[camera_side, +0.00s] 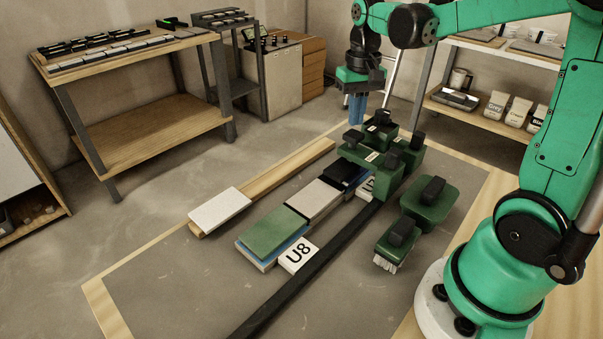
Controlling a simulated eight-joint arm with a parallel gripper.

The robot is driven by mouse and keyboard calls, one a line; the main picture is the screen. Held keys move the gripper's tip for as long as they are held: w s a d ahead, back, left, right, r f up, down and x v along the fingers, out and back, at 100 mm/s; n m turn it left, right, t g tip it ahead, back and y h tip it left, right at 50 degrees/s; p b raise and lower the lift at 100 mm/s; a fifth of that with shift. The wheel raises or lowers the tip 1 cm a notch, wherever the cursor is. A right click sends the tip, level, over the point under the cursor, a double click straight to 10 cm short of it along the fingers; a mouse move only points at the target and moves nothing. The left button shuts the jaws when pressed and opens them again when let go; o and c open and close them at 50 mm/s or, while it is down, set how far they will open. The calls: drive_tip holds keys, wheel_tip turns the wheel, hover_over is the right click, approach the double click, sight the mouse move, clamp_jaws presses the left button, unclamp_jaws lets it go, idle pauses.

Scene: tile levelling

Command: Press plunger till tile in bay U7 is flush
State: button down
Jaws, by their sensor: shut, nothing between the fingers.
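My gripper (357,117) is shut and empty, its blue fingers pointing down at the far end of the tile row. Its tips appear behind and left of a green fixture (385,163) with several black knobs; I cannot tell the height gap. One black knob (381,117) stands up near the fingers and may be the plunger. A green tile (273,231) lies in the near bay, beside a white label reading U8 (297,256). A pale grey tile (314,199) and a black tile (344,173) follow behind. Another label (366,188) is mostly hidden, its text unreadable. Flushness in U7 cannot be judged.
A white tile (220,208) rests on a wooden strip (285,172) at left. A dark rail (312,268) runs along the row's right side. A green brush (397,243) and a green float (430,202) lie right of it.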

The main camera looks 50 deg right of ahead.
drive_tip(key=shift+f, duration=1.45)
idle(2.0)
drive_tip(key=shift+r, duration=0.1)
idle(0.4)
drive_tip(key=shift+r, duration=3.4)
drive_tip(key=s+a+f+n+t, duration=0.1)
drive_tip(key=s+a+n+t, duration=0.1)
drive_tip(key=a, duration=0.4)
drive_tip(key=s+a+f+n+t, duration=0.1)
drive_tip(key=a+f+n+t, duration=0.1)
drive_tip(key=a+n+t, duration=0.2)
drive_tip(key=a+t, duration=0.1)
drive_tip(key=a, duration=0.1)
drive_tip(key=shift+s+a+f, duration=0.25)
drive_tip(key=shift+s+a, duration=0.1)
drive_tip(key=shift+s, duration=0.05)
